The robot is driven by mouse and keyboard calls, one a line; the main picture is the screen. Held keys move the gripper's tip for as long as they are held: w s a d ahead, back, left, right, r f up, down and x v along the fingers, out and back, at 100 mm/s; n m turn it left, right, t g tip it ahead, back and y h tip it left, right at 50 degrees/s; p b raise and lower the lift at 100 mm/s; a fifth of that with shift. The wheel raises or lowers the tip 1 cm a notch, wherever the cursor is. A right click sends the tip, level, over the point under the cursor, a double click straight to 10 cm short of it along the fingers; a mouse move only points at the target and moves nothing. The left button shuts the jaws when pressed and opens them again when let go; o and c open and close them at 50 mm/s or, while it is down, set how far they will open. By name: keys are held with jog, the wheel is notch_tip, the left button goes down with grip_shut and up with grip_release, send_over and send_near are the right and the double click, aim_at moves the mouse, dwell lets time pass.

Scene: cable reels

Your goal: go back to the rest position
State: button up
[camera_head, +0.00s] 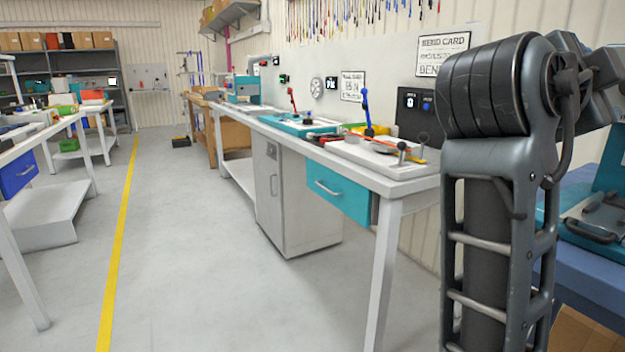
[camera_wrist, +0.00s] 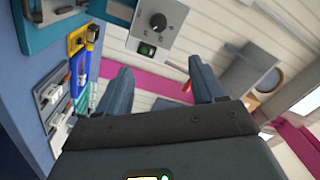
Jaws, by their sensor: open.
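My gripper (camera_wrist: 160,88) shows in the wrist view, with its two dark blue-grey fingers spread apart and nothing between them. Beyond the fingers are a white panelled wall with a magenta stripe (camera_wrist: 145,69) and a grey control box (camera_wrist: 157,25) with a black knob. In the head view my dark arm stands upright at the right and bends off toward the right edge. The gripper itself does not show in the head view.
A long white workbench (camera_head: 395,182) with a teal drawer (camera_head: 338,192) stands left of my arm. A blue surface (camera_head: 590,262) lies close at the right. A clear grey floor with a yellow line (camera_head: 121,225) runs along the left. Shelves (camera_head: 78,58) stand at the back.

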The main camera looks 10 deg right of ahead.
jog(key=w+a+f+n+t+y, duration=0.1)
jog(key=a+f+n+t+y, duration=0.2)
jog(key=f+n, duration=0.55)
jog(key=w+a+f+n+t+y, duration=0.1)
jog(key=a+f+n+t+y, duration=0.15)
jog(key=f+n+t, duration=0.65)
jog(key=s+a+f+n+g+y, duration=0.25)
jog(key=s+f+y, duration=0.2)
jog(key=f, duration=0.45)
jog(key=s+a+f+n+g+y, duration=0.1)
jog(key=s+a+f+n+y, duration=0.15)
jog(key=s+f, duration=0.5)
jog(key=s+a+f+n+y, duration=0.1)
jog(key=s+a+f+y, duration=0.1)
jog(key=s, duration=1)
jog(key=s+a+f+n+y, duration=0.2)
jog(key=s+a+f+y, duration=0.1)
jog(key=s, duration=0.9)
notch_tip(320, 180, up, 14)
jog(key=p, duration=1.2)
jog(key=shift+s+f+p, duration=0.2)
jog(key=shift+p, duration=0.2)
